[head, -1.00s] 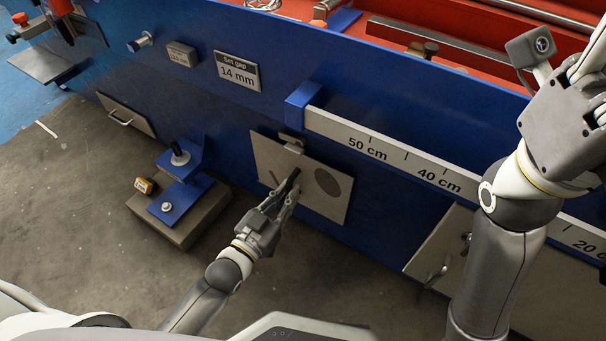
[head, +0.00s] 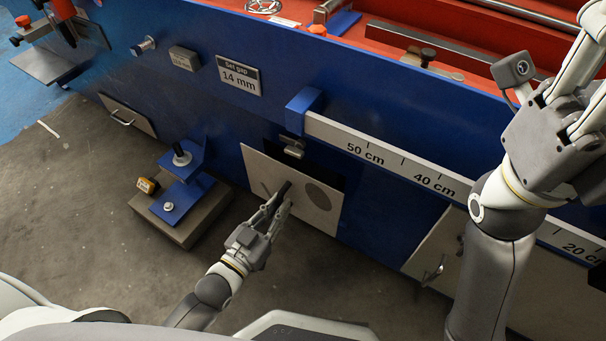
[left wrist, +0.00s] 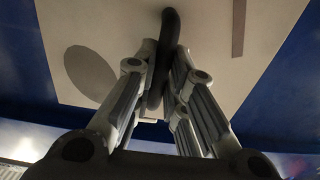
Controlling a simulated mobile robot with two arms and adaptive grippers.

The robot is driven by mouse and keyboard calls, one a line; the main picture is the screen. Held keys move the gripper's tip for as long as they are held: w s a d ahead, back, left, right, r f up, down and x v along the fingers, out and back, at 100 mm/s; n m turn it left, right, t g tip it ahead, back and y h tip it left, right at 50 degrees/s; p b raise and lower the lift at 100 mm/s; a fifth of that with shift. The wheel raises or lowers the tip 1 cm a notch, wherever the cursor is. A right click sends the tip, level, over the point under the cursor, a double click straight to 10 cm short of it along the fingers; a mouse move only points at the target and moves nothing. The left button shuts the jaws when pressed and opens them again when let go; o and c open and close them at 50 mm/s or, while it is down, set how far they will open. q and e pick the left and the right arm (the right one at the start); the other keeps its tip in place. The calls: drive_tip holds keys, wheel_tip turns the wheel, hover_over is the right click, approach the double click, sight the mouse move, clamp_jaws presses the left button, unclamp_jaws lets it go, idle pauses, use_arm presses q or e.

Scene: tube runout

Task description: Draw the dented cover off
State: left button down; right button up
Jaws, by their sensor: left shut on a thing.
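The dented cover (head: 262,165) is a pale square plate with a dark oval patch, a short slot mark and a dark bar handle (head: 285,188). My left gripper (head: 279,202) is shut on the handle. In the left wrist view the fingers (left wrist: 157,95) close around the dark handle, with the pale cover (left wrist: 115,30) behind. My right gripper (head: 597,80) is at the right edge, fingers apart, tips cut off.
A white scale rail (head: 400,174) juts from the wall to the right. A blue bracket on a block (head: 187,221) stands on the floor to the left. Floor (head: 80,235) in front is clear.

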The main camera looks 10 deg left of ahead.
use_arm(q)
drive_tip(key=shift+p+v, duration=1)
drive_tip(key=shift+v, duration=1.95)
drive_tip(key=shift+r, duration=0.15)
